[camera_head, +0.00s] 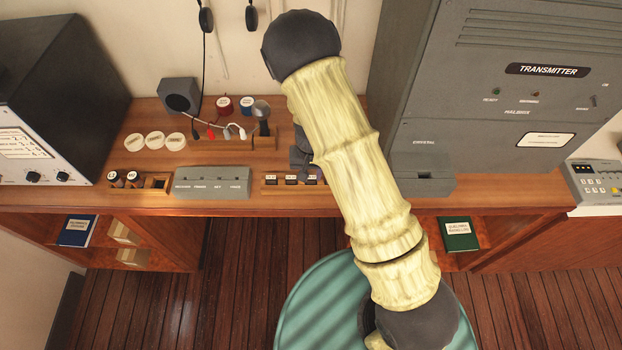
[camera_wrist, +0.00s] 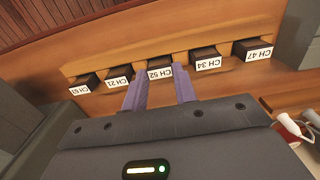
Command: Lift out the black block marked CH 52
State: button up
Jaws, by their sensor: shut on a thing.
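The black block marked CH 52 (camera_wrist: 160,73) sits in a row of similar labelled blocks in a wooden rack, shown in the wrist view. My gripper (camera_wrist: 160,88) has its two purple fingers on either side of this block and is shut on it. The block still looks level with its neighbours. Blocks marked CH 34 (camera_wrist: 207,63) and CH 21 (camera_wrist: 118,82) stand on either side of CH 52, close to the fingers.
Further blocks marked CH 47 (camera_wrist: 258,54) and CH 63 (camera_wrist: 80,89) flank the row. In the head view a grey switch box (camera_head: 212,183) stands left of the rack. A large transmitter cabinet (camera_head: 520,100) stands to the right.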

aim_at(311, 177)
jog(key=shift+r, duration=0.1)
notch_tip(311, 177, up, 10)
jog(key=b, duration=0.2)
dwell(0.3)
